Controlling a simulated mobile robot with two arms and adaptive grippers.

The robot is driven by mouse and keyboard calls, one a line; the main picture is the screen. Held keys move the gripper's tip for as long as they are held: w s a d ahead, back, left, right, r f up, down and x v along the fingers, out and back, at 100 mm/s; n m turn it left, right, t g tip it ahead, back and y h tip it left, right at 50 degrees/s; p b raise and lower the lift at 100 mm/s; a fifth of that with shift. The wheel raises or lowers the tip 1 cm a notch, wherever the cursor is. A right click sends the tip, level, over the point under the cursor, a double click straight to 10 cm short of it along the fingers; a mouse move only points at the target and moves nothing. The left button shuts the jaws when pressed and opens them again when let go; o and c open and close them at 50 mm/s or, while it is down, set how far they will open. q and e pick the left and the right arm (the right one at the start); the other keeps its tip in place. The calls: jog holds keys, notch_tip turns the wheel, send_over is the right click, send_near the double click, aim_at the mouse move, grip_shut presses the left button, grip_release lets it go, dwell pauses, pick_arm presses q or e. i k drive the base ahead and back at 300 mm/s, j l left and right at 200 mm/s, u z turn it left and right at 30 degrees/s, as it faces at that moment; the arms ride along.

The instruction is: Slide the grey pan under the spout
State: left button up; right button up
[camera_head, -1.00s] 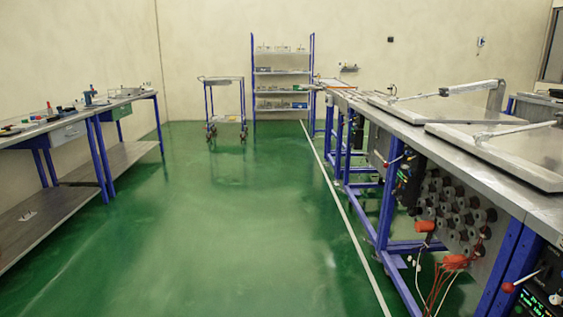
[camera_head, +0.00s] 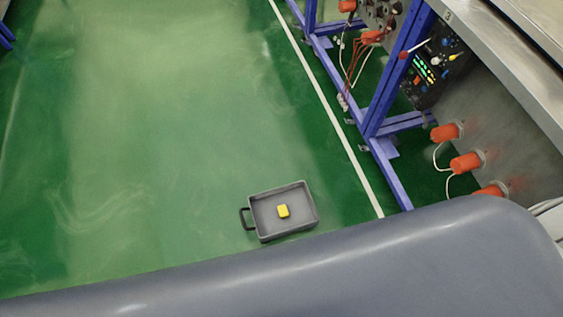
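The grey pan (camera_head: 262,228) lies flat on the green floor, a little left of the white floor line. It is a shallow rectangular tray with a dark loop handle on its left side. A small yellow block (camera_head: 283,211) lies inside it. A large grey rounded part of my own body fills the bottom of the view, just below the pan. No spout can be made out. Neither of my grippers is in view.
A blue-framed workbench (camera_head: 399,70) with a control panel (camera_head: 437,66) stands at the right, with orange plugs (camera_head: 445,132) and white cables on its side. A white line (camera_head: 335,117) runs along the floor beside it. The floor left of the pan is clear.

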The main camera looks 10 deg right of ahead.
aim_at(297, 197)
jog(key=k+z, duration=0.35)
jog(key=k, duration=0.55)
